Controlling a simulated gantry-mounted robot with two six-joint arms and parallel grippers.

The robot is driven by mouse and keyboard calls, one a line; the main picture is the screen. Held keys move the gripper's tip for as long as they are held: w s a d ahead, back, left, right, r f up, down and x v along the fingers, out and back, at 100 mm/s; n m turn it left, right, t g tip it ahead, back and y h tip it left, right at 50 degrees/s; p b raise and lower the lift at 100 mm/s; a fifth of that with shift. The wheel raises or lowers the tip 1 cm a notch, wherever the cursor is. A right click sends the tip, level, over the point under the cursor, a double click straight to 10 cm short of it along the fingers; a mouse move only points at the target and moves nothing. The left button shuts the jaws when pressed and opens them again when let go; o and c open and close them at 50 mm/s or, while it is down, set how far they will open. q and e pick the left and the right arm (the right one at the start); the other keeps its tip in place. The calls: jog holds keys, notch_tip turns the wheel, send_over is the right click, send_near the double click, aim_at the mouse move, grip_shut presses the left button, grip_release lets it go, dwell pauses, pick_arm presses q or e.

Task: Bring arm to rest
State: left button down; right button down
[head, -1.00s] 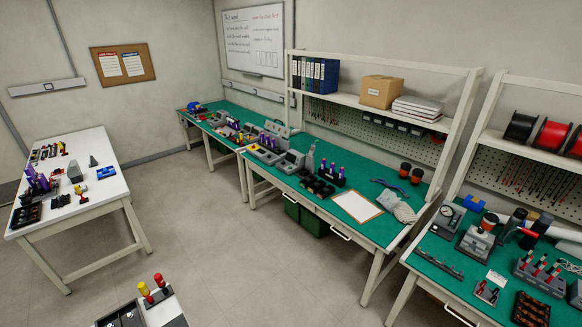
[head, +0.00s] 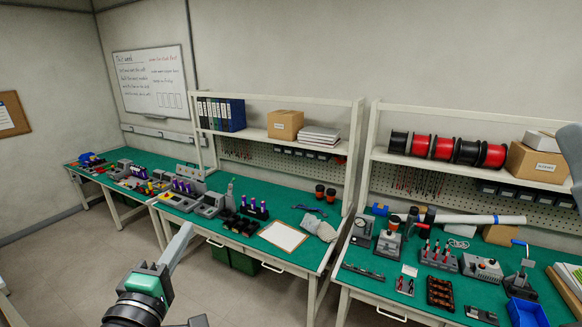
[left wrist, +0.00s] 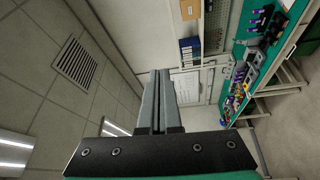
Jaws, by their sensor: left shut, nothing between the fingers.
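My left arm comes in at the bottom of the head view, a dark joint and a green block below my left gripper (head: 187,228). Its slim grey fingers are shut and empty, pointing up and away in front of the middle bench. In the left wrist view the two fingers (left wrist: 160,74) lie side by side with nothing between them. That view is turned sideways. My right gripper does not show in either view.
The green-topped middle bench (head: 185,212) carries purple-topped parts (head: 254,208) and a white sheet (head: 282,236). The right bench (head: 370,290) holds tools, a blue bin (head: 527,313) and fixtures below cable spools (head: 444,147). Floor at lower left is open.

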pick_arm(q)
jog(key=s+d+r+m+t+h, duration=0.1)
jog(key=s+r+m+t, duration=0.7)
jog(key=s+r+m, duration=0.8)
jog(key=s+r, duration=0.4)
jog(key=r, duration=0.3)
jog(key=shift+d+m, duration=0.25)
jog(key=shift+m, duration=0.05)
